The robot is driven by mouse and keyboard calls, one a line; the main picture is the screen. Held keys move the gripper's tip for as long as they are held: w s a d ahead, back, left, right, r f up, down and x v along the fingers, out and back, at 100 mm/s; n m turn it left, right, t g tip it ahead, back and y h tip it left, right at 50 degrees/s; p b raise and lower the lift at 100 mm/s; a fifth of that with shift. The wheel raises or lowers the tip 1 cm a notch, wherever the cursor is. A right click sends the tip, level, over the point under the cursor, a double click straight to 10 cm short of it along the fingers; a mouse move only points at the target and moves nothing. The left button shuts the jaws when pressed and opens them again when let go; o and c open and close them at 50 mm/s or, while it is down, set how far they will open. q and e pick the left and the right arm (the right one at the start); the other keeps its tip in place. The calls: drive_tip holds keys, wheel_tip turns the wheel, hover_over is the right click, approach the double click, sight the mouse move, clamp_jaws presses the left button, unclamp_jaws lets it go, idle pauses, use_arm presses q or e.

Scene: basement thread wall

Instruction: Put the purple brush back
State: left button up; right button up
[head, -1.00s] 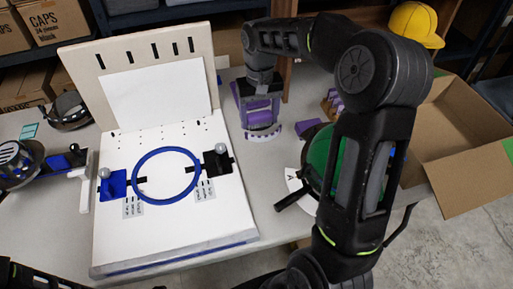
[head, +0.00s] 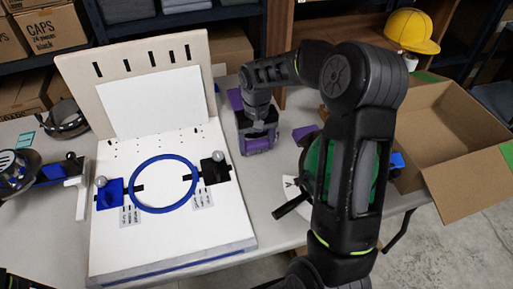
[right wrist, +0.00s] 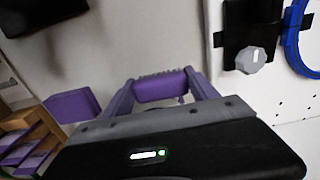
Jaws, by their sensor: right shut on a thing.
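My right gripper (head: 258,138) is shut on the purple brush (head: 260,146), just right of the white board, low over or at the grey table. In the right wrist view the brush (right wrist: 163,87) is a purple block between the two purple fingers, with a thin bristly edge at its far side. I cannot tell whether the brush touches the table. A flat purple piece (head: 235,98) shows behind the gripper, partly hidden. Another purple piece (head: 305,132) lies to the right, beside the arm; it also shows in the right wrist view (right wrist: 75,105).
The white board (head: 170,235) holds a blue hoop (head: 134,182) and a black clamp (head: 215,168) left of the gripper. A wooden rack (right wrist: 22,150) with purple items stands nearby. A green round thing (head: 318,165) sits behind my right arm. An open carton (head: 455,185) is at right.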

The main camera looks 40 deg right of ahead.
sight(257, 142)
drive_tip(key=shift+f, duration=0.85)
drive_tip(key=shift+f, duration=0.2)
drive_tip(key=o, duration=1.3)
drive_tip(key=shift+r, duration=0.15)
wheel_tip(257, 142, up, 12)
drive_tip(key=shift+r+p, duration=0.1)
drive_tip(key=shift+p, duration=0.25)
